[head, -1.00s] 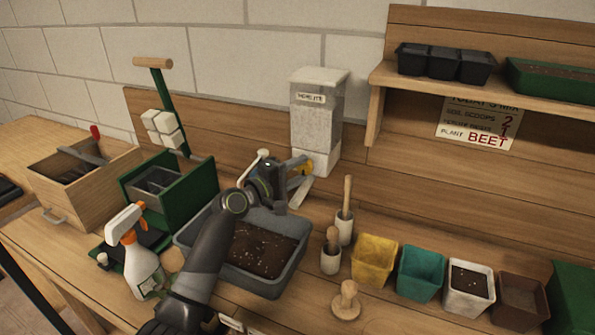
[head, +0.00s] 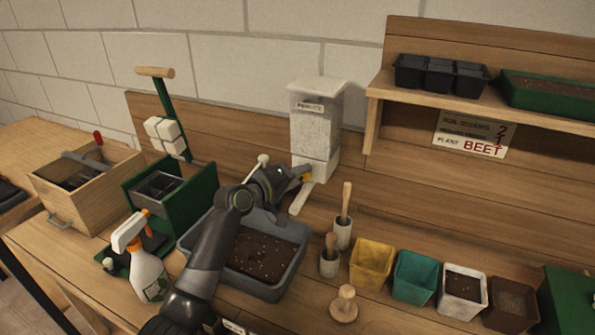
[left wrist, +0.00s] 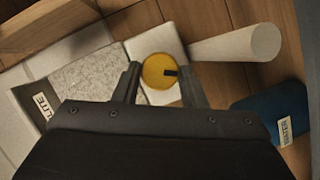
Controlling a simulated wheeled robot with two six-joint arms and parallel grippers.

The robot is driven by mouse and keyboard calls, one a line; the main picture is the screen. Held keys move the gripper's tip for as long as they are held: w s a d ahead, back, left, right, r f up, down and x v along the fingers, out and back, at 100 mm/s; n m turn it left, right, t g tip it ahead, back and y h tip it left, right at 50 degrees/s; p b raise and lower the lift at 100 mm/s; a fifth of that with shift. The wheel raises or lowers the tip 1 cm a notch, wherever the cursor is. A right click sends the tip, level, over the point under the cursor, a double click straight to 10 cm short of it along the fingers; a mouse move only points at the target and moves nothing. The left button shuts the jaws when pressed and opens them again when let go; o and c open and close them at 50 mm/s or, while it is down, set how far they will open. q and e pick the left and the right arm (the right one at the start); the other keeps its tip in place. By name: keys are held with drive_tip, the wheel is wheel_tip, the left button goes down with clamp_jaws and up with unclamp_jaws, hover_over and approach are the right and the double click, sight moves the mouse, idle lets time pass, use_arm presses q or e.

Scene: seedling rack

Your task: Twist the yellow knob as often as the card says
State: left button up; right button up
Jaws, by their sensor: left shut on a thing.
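The perlite dispenser (head: 317,125) is a tall grey-white box with a lid against the back board. Its yellow knob (head: 306,173) sits low on its front, mostly hidden by my left gripper (head: 294,178). In the left wrist view the knob (left wrist: 156,72) is a round yellow disc between both fingers of the gripper (left wrist: 161,80), which is shut on it. A dark mark on the knob points to the right. The card (head: 474,136) under the shelf reads "soil scoops 2" and "plant BEET"; the middle line's number is too small to read surely.
The dispenser's white chute (head: 302,198) slopes out beside the gripper. A grey soil tray (head: 291,270) lies below my left arm. Two dibbers in pots and a row of coloured pots (head: 372,263) stand to the right. A spray bottle (head: 147,272) stands left.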

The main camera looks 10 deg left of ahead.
use_arm(q)
drive_tip(key=m+p, duration=0.1)
drive_tip(key=m+y+p, duration=0.1)
drive_tip(key=shift+d+r+m+g+p, duration=0.1)
drive_tip(key=shift+r+m+g+p, duration=0.2)
drive_tip(key=shift+m, duration=0.1)
drive_tip(key=shift+s+d+m+y+p, duration=0.1)
drive_tip(key=shift+m+y+p, duration=1)
drive_tip(key=shift+m+p, duration=0.15)
drive_tip(key=shift+d+m+y+p, duration=0.1)
drive_tip(key=shift+m+y+p, duration=0.4)
drive_tip(key=shift+m+p, duration=0.3)
drive_tip(key=shift+d+f+m+y+p, duration=0.1)
drive_tip(key=shift+m+y+p, duration=0.4)
drive_tip(key=shift+m+y, duration=0.3)
drive_tip(key=o, duration=1)
